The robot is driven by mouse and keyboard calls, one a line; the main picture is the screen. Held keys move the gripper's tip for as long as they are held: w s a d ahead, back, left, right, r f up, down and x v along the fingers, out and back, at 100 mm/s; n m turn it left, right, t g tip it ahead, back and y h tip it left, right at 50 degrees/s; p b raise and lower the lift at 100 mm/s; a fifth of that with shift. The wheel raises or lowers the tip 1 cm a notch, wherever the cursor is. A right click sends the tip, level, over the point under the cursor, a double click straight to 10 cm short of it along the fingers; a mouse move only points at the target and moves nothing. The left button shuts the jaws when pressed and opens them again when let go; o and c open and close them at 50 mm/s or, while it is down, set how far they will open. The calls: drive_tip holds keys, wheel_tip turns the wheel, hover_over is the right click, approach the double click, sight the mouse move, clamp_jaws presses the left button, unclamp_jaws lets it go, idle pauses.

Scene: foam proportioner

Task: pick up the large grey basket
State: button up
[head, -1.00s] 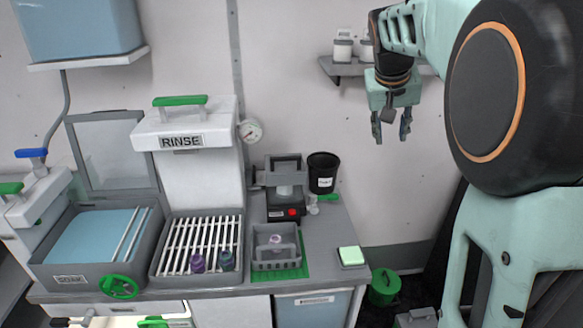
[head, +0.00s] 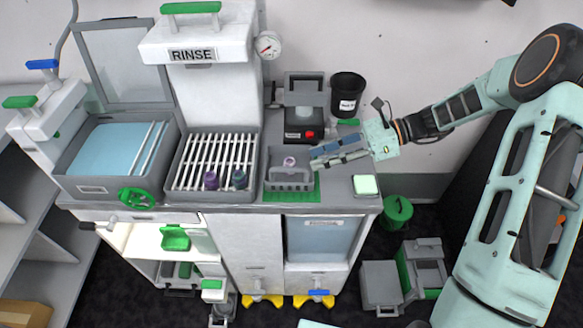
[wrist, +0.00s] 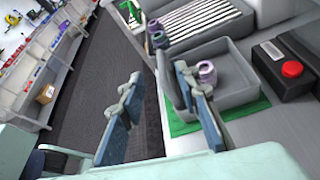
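The large grey basket (head: 289,183) stands on a green mat (head: 272,196) on the counter, with a pale purple-topped cup (head: 289,163) inside. My gripper (head: 313,158) reaches in from the right, its fingers at the basket's right side in the head view. In the wrist view my gripper (wrist: 158,76) is open, its two fingers well apart with nothing held between them. There the basket (wrist: 236,92) lies right of and beyond the fingers, and the right finger overlaps its near wall. I cannot tell whether they touch.
A rack with white bars (head: 220,150) holds a purple jar (head: 211,181) and a dark jar (head: 239,179) left of the basket. A machine with a red button (head: 310,134) and a black bin (head: 347,95) stand behind. A pale green block (head: 365,186) is at right.

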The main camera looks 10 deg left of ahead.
drive_tip(key=x, duration=0.2)
drive_tip(key=p+x, duration=0.1)
drive_tip(key=x, duration=0.5)
drive_tip(key=shift+d+f, duration=0.2)
drive_tip(key=shift+f, duration=0.15)
clamp_jaws()
